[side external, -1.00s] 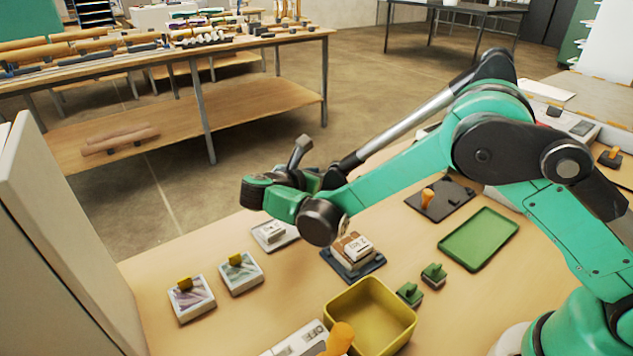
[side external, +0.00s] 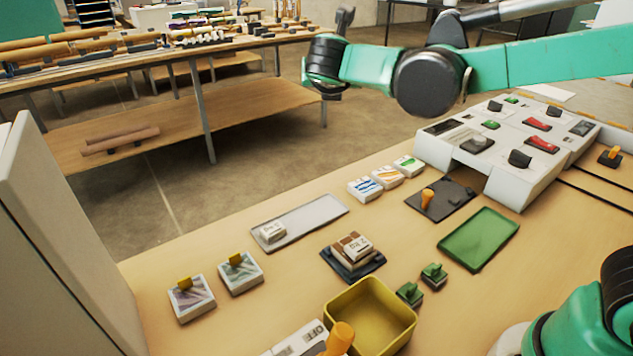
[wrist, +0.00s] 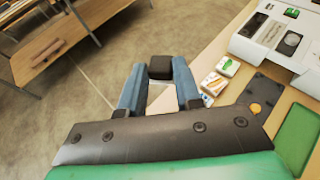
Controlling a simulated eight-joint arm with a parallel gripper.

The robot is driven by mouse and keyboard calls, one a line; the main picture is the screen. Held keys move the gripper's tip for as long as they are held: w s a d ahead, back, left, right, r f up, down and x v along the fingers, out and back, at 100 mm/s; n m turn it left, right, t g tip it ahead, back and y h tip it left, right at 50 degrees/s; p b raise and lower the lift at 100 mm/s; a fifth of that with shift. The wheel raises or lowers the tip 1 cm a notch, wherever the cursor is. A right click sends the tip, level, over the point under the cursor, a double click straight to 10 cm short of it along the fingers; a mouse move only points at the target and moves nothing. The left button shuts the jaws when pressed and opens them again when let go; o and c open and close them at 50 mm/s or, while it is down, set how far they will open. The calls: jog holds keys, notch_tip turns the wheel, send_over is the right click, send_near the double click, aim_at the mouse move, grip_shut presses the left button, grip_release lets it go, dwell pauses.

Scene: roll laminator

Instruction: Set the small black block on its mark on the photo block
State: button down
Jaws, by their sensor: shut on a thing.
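The small black block (wrist: 160,67) sits between the two blue fingertips of my gripper (wrist: 159,75) in the wrist view. My gripper is shut on it. In the side external view my gripper (side external: 328,90) is high up, over the far side of the table, and the held block cannot be made out clearly there. Two white blocks with photo-like tops and yellow tabs stand at the table's left, a nearer photo block (side external: 191,304) and a farther one (side external: 241,278). My gripper is well apart from both. No mark on them can be made out.
A grey tray (side external: 310,220) with a small white block lies at the middle back. A brown-topped stack (side external: 352,250), a yellow bin (side external: 372,305) and a green tray (side external: 480,238) stand nearer. Striped blocks (side external: 387,177) and a white control panel (side external: 520,150) are to the right.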

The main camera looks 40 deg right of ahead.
notch_tip(320, 180, up, 2)
jog(key=s+n+t+y, duration=0.2)
jog(key=s+n+y, duration=0.1)
jog(key=m+g+h, duration=0.6)
jog(key=m+g, duration=0.1)
jog(key=m, duration=0.1)
send_over(318, 215)
notch_tip(318, 215, down, 6)
jog(key=shift+f, duration=0.2)
dwell(0.9)
notch_tip(318, 215, down, 20)
jog(key=shift+r, duration=0.2)
jog(key=shift+f, duration=0.1)
dwell(0.3)
